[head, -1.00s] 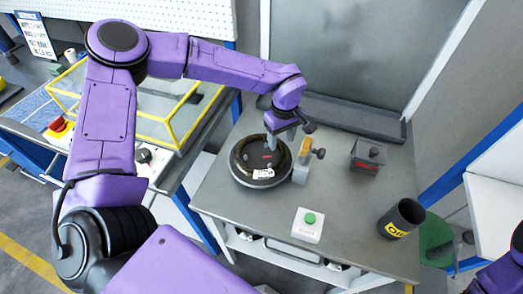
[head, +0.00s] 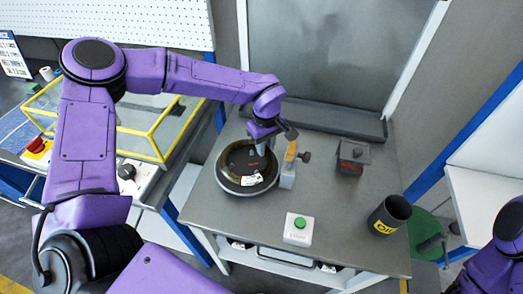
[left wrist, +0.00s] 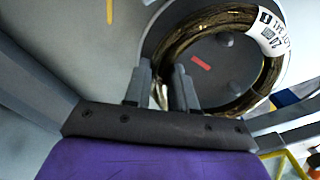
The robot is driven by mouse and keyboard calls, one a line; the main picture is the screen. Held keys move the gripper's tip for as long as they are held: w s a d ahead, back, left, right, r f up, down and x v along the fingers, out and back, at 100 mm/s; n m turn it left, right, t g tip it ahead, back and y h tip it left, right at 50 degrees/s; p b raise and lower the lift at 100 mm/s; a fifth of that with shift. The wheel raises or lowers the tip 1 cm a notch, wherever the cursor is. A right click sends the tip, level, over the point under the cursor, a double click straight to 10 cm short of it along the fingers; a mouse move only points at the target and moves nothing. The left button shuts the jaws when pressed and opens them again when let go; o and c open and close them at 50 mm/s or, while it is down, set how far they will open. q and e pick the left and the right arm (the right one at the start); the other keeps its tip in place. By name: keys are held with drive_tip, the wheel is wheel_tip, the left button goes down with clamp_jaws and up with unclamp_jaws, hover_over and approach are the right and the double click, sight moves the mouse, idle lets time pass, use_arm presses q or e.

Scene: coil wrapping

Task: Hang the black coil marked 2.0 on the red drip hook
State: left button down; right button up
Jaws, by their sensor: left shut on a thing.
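A dark olive-black wire coil (head: 227,184) with a white label lies flat on a round black turntable (head: 246,160) with a small red mark. My left gripper (head: 262,150) reaches down to the coil's far right side. In the left wrist view the gripper (left wrist: 161,88) is shut on the coil's wires. No red drip hook can be made out. Only a purple part of my right arm shows at the lower right; its gripper is out of frame.
A green-button box (head: 298,228), a dark cup with a yellow label (head: 390,213) and a grey-red block (head: 352,157) stand on the grey table (head: 330,205). A yellow-framed guard (head: 150,128) stands left.

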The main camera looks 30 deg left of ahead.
use_arm(q)
drive_tip(key=s+d+r+b, duration=0.4)
drive_tip(key=s+d+r, duration=0.2)
drive_tip(key=s+r, duration=0.6)
drive_tip(key=shift+s+d, duration=0.15)
drive_tip(key=shift+s, duration=0.2)
